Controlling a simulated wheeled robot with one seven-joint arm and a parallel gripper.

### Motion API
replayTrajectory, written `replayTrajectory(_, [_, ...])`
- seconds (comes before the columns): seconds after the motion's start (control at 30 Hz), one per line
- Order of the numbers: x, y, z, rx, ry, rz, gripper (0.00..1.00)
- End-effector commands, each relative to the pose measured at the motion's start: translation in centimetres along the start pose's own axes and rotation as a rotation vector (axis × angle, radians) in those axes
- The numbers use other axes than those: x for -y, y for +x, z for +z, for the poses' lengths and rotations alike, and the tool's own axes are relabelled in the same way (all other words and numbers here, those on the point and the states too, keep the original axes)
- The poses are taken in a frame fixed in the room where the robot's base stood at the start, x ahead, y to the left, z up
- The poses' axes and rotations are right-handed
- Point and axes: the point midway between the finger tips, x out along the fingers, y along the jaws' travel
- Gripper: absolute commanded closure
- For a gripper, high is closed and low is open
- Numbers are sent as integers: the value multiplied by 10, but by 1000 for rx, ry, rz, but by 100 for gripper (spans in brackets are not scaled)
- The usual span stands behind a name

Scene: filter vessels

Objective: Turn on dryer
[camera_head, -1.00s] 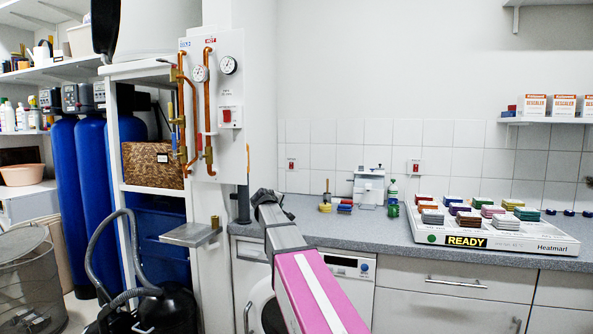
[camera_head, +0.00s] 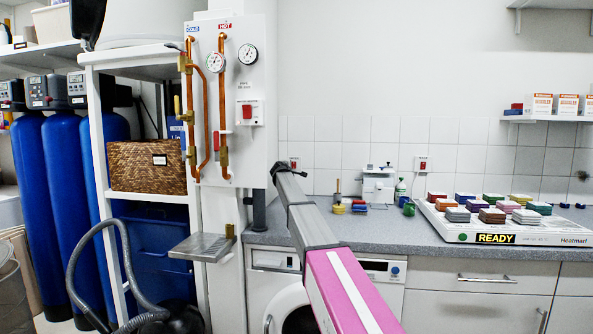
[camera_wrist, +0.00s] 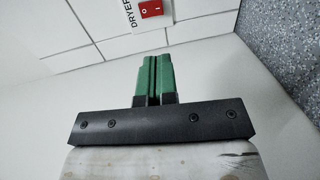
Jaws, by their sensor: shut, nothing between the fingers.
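A red rocker switch (camera_wrist: 151,9) on a white plate shows at the top edge of the wrist view, beside a partly cut-off label reading "DRYE". The plate is on white wall tiles. My gripper (camera_wrist: 153,58) has green fingers, shut together and empty. They point at the plate, just below the switch in that view; contact cannot be told. In the head view, a small red wall switch (camera_head: 294,162) is close to the end of my arm; the fingers are hard to make out there. A white front-loading machine (camera_head: 262,300) stands under the counter, partly hidden by my arm.
A second red wall switch (camera_head: 422,163) is farther right. The grey counter (camera_head: 375,232) holds small items and a tray (camera_head: 463,228) marked READY. A pipe panel (camera_head: 258,100) and a small metal shelf (camera_head: 202,247) stand left of my arm.

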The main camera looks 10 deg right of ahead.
Motion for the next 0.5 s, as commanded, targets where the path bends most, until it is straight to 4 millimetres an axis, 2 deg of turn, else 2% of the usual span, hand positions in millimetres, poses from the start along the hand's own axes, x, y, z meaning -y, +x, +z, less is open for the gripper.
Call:
replayTrajectory(0.27, [0, 2, 0, 1, 1, -1, 100])
replayTrajectory(0.5, [0, 24, 0, 1, 1, -1, 100])
